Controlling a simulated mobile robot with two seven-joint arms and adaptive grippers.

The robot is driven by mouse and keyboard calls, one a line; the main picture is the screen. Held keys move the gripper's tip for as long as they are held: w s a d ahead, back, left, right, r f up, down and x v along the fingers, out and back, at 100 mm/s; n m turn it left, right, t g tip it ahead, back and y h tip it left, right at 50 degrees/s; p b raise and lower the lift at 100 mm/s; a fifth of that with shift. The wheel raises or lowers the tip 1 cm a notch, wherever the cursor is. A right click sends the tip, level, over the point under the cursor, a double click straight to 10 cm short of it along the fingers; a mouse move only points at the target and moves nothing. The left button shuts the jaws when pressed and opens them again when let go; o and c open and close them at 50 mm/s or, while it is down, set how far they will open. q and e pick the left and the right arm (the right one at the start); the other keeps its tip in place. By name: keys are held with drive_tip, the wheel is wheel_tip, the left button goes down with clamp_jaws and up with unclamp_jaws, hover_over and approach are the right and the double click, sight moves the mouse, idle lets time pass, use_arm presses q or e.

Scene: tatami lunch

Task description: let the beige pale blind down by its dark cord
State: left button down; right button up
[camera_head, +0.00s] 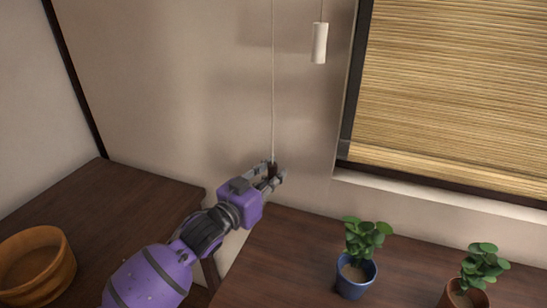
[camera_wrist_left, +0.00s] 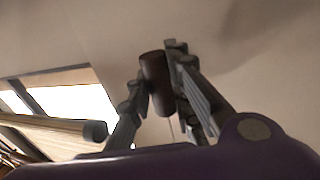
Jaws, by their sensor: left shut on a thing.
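My left gripper (camera_head: 275,175) is shut on the dark cord's brown pull (camera_head: 272,168), in front of the wall. The thin cord (camera_head: 273,80) runs straight up from it, out of the frame. In the left wrist view, the dark brown cylindrical pull (camera_wrist_left: 156,82) stands between the fingers of my left gripper (camera_wrist_left: 160,85). A beige slatted blind (camera_head: 450,100) hangs over the window at the right of the head view; its top is out of frame. My right gripper is not in view.
A white pull (camera_head: 319,42) hangs on another cord to the right. A blue-potted plant (camera_head: 355,275) and a brown-potted plant (camera_head: 467,295) stand on the dark wooden surface below the window. A round wooden bowl (camera_head: 38,268) sits at the left.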

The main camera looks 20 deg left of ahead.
use_arm(q)
drive_tip(key=shift+f, duration=1.15)
drive_tip(key=c, duration=1.6)
unclamp_jaws()
drive_tip(key=v, duration=1.2)
drive_tip(key=shift+r, duration=0.1)
